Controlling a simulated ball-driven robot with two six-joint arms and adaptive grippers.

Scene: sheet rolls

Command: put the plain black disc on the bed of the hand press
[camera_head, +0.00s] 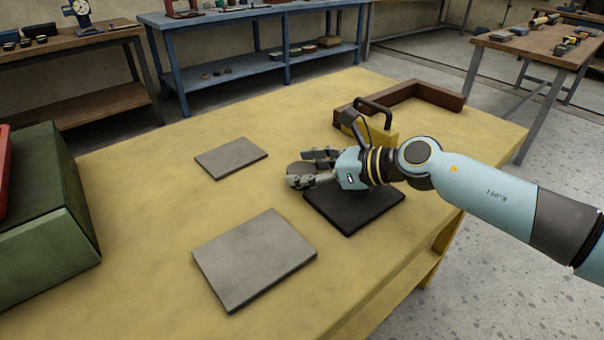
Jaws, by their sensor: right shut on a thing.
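My right gripper (303,168) reaches in from the right, low over the middle of the yellow table. It is shut on a dark, round, flat piece (297,168), which looks like the plain black disc; its colour reads as dark brown-black and the fingers hide part of it. The gripper is just left of a flat black plate (352,212). A yellow block with a black arched handle (380,112), perhaps the hand press, stands behind my wrist, which hides its lower part; I cannot make out its bed. My left gripper is not in view.
Two flat grey plates lie on the table (150,212), a smaller one (231,158) behind and a larger one (254,258) in front. A brown angled rail (425,92) stands at the back right. A green box (45,225) stands at the left. The table's middle left is clear.

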